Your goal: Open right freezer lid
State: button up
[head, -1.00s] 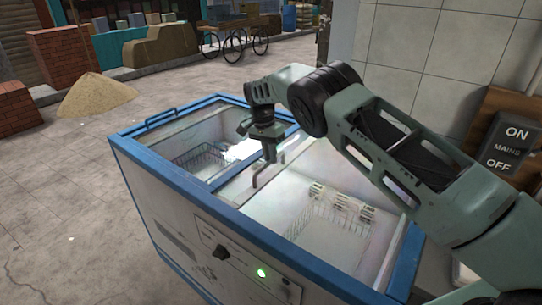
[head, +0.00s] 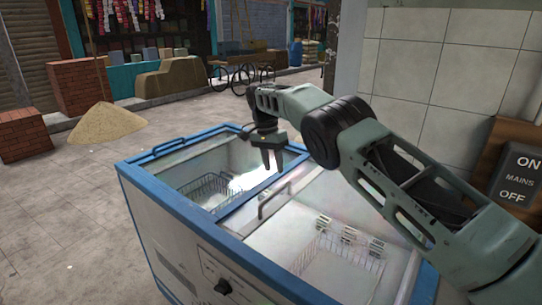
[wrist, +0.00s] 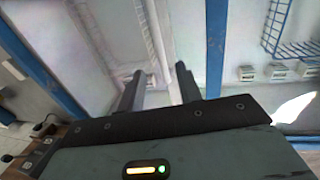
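The chest freezer (head: 185,222) is white with a blue rim and has two see-through lids side by side. The right freezer lid (head: 285,228) looks shut, lying over the right compartment. Its dark bar handle (head: 272,200) stands at the lid's left side, near the middle divider. My gripper (head: 272,164) points down above the freezer, beyond and above the handle in the head view, apart from it. Its two fingers are spread with nothing between them; they also show in the wrist view (wrist: 160,85). The handle is not clearly visible in the wrist view.
Wire baskets sit inside the left (head: 208,188) and right (head: 345,250) compartments. A tiled wall (head: 440,70) and a mains switch (head: 515,175) stand at the right. The paved floor left of the freezer is clear up to a sand pile (head: 107,122).

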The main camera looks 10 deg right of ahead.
jog(key=shift+w+a+r+p, duration=0.15)
jog(key=shift+r+p, duration=0.8)
jog(key=shift+r, duration=0.2)
jog(key=shift+w+a+r+p, duration=0.1)
jog(key=shift+w+r+p, duration=0.05)
jog(key=shift+r+p, duration=0.85)
jog(key=shift+r, duration=0.1)
jog(key=s+a+r+n+y, duration=0.1)
jog(key=s+a+r+n, duration=0.2)
jog(key=s, duration=0.4)
jog(key=s+a+r+n+y, duration=0.1)
jog(key=s+a+r+n, duration=0.25)
jog(key=s, duration=0.35)
jog(key=s+a+r+n+y, duration=0.1)
jog(key=s+a+r+n, duration=0.25)
jog(key=s, duration=0.45)
jog(key=s+d+f+n, duration=0.1)
jog(key=s+d+n, duration=0.1)
jog(key=s, duration=0.7)
jog(key=s+d+f+n+t, duration=0.1)
jog(key=s+f+n, duration=0.1)
jog(key=s, duration=0.7)
jog(key=s+d+f+n+h, duration=0.1)
jog(key=s+n, duration=0.3)
jog(key=s, duration=0.6)
jog(key=shift+d+f+t, duration=0.4)
jog(key=shift+d+f, duration=0.05)
jog(key=shift+d, duration=0.4)
